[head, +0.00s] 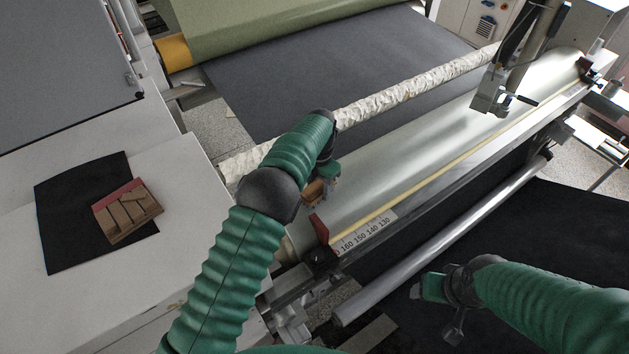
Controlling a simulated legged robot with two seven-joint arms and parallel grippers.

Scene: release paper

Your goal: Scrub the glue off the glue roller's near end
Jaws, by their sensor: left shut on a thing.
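A long roller with a rough, whitish crusted surface (400,95) runs diagonally across the machine. Its lower left end (245,160) shows left of my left arm, and that arm hides part of its length. My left gripper (322,190) is shut on a small brown wooden block (315,191), mostly hidden by the gripper and wrist. It is over the left end of a smooth silvery roller or plate (430,150); contact cannot be told. My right gripper (436,288) is low at the right, away from the rollers; its finger opening is unclear.
A wooden slotted block with a red edge (128,212) lies on a black mat (60,225) on the white table at left. A ruler strip (365,232) and a red part (319,228) edge the machine. A metal fixture (490,92) stands over its far end.

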